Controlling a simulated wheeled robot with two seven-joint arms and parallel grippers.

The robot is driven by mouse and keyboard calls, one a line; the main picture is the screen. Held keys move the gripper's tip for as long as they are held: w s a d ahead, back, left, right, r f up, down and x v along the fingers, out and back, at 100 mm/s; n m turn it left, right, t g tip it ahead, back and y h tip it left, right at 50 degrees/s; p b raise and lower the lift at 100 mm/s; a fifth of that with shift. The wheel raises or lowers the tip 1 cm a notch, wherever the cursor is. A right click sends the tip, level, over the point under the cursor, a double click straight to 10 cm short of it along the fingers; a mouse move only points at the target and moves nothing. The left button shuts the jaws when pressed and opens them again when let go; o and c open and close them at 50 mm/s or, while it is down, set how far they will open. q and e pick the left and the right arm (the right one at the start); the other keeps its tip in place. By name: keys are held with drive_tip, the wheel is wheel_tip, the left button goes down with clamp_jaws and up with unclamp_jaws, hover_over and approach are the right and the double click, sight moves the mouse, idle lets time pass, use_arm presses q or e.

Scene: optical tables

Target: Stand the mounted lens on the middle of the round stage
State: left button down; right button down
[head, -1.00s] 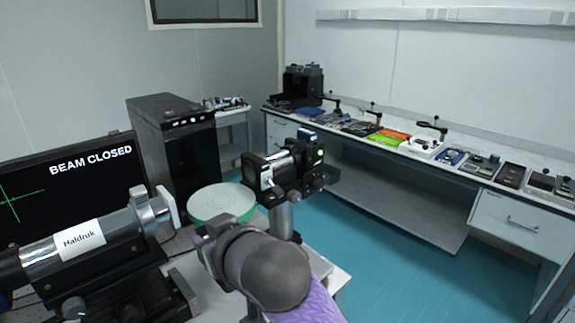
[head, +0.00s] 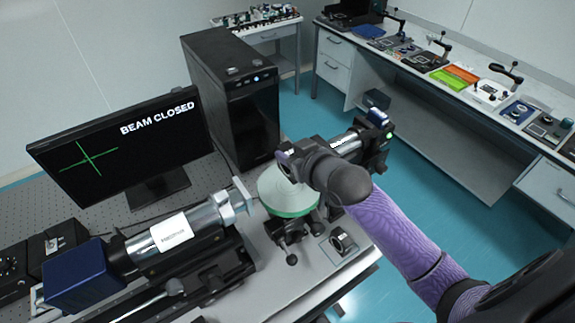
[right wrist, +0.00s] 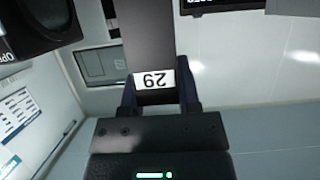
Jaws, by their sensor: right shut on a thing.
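The round stage (head: 284,204) is a pale disc with a green rim, between the labelled silver barrel and the black device; my right arm partly covers it. My right gripper (head: 291,163) is over its far right part in the head view, largely hidden by its own wrist. In the right wrist view the right gripper (right wrist: 158,98) is shut on a dark upright piece with a white number label, which I take as the mounted lens (right wrist: 150,40). Its glass is not visible, and the gap to the stage cannot be told. My left gripper is out of view.
The labelled silver barrel (head: 180,235) stands left of the stage; the black device with a silver tube (head: 345,143) stands right. A small black ring-shaped part (head: 342,241) is on the table at front right. A monitor (head: 120,130) reads BEAM CLOSED. A black computer tower (head: 235,95) stands behind.

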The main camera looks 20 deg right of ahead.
drive_tip(key=f, duration=0.4)
drive_tip(key=shift+w+f, duration=0.15)
drive_tip(key=shift+w, duration=0.1)
drive_tip(key=shift+s, duration=0.1)
drive_tip(key=shift+c, duration=1.6)
unclamp_jaws()
